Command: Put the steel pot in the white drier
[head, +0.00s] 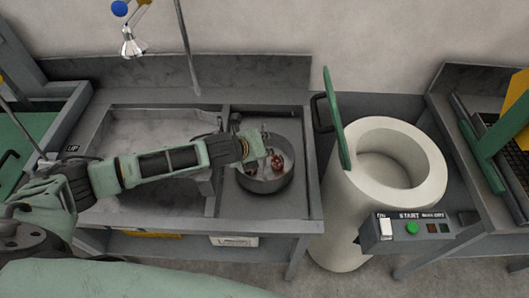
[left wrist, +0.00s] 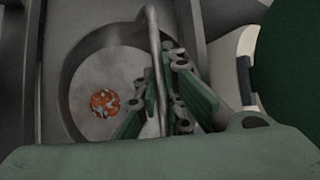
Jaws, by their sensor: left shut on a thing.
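The steel pot (head: 268,189) is round and open and sits in the right-hand basin of the grey bench. A copper-orange coil piece lies inside it (left wrist: 104,102). My left gripper (head: 264,158) reaches over the pot from the left. In the left wrist view, its green fingers (left wrist: 160,98) are shut on the pot's curved handle (left wrist: 154,45). The white drier (head: 332,212) stands to the right of the bench. Its round opening faces up, and its green lid (head: 337,118) stands raised at its left edge. My right gripper is not in view.
A control box with a green START button (head: 412,228) is on the drier's front. The bench's left basin (head: 150,132) is empty. A pole (head: 188,50) rises behind the bench. Another grey bench with yellow and green parts (head: 500,140) is at the right.

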